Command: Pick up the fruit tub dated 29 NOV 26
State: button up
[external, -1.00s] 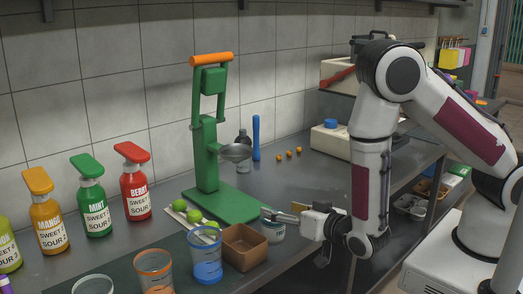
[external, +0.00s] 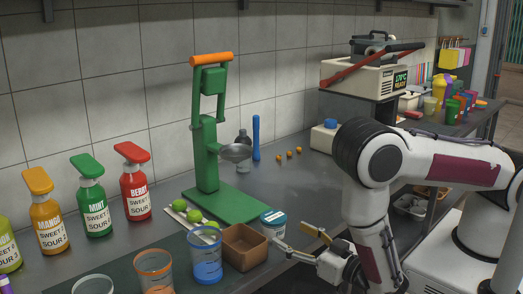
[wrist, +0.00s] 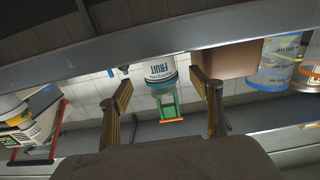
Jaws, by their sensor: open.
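A white tub with a blue-grey lid (external: 272,222) stands at the front edge of the counter, right of the brown box. In the wrist view the tub (wrist: 161,70) appears upside down, with "FRUIT" on its label; I cannot read a date. My gripper (external: 290,234) is open and empty, low at the counter's front edge, just in front of the tub. In the wrist view the tub shows between the two spread fingers of my gripper (wrist: 162,80), beyond their tips, apparently not touched.
The brown box (external: 244,247) stands close beside the tub on the left, with a blue-banded cup (external: 206,257) farther left. The green press (external: 212,150) stands behind, with green limes (external: 195,215) near its base.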

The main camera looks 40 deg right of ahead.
aim_at(273, 225)
jog(key=shift+w, duration=0.15)
jog(key=shift+w, duration=1.15)
jog(key=shift+w, duration=0.15)
jog(key=shift+w, duration=2.45)
jog(key=c, duration=1.4)
